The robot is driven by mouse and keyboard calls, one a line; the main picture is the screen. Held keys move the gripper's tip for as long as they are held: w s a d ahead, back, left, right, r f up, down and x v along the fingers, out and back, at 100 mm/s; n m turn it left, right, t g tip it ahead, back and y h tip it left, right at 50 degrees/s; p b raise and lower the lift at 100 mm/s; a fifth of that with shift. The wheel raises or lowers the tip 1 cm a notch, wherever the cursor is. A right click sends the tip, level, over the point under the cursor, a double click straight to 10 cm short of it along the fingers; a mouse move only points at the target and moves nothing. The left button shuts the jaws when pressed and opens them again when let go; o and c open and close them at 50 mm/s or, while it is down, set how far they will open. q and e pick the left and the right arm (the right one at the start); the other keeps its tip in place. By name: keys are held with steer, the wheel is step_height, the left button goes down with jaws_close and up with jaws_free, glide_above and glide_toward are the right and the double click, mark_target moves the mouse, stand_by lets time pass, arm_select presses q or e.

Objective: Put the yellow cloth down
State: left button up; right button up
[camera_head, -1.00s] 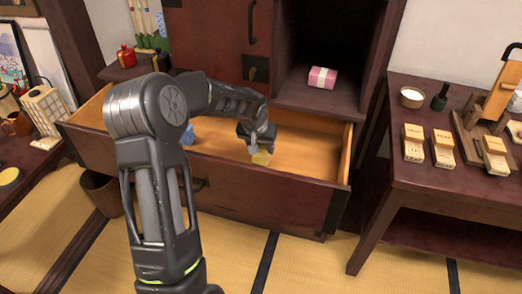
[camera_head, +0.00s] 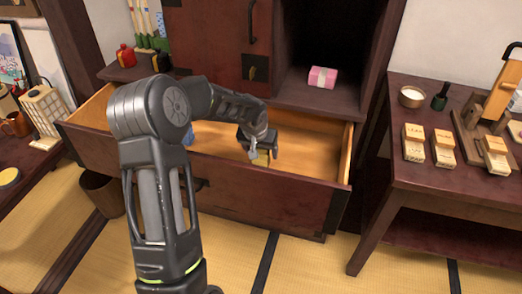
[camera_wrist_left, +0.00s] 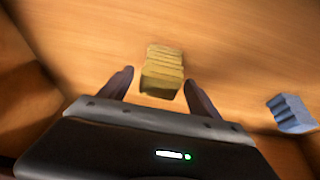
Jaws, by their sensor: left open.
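The yellow cloth (camera_wrist_left: 163,72) is a folded, ridged bundle on the wooden floor of the open drawer (camera_head: 310,150). In the left wrist view it sits between and just beyond my left gripper's fingers (camera_wrist_left: 158,88), with gaps on both sides. In the head view only a bit of the yellow cloth (camera_head: 262,159) shows below my left gripper (camera_head: 256,151), which is inside the drawer. The left gripper is open. My right gripper is not in view.
A blue folded cloth (camera_wrist_left: 291,113) lies in the drawer, to the right in the wrist view. The drawer's front panel (camera_head: 260,197) and sides surround the gripper. A side table (camera_head: 430,180) stands at the right.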

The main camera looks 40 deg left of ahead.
arm_select(q)
steer(key=shift+r, duration=0.25)
steer(key=p+v, duration=0.1)
steer(key=v, duration=1.1)
steer(key=shift+p, duration=0.3)
steer(key=shift+f, duration=0.1)
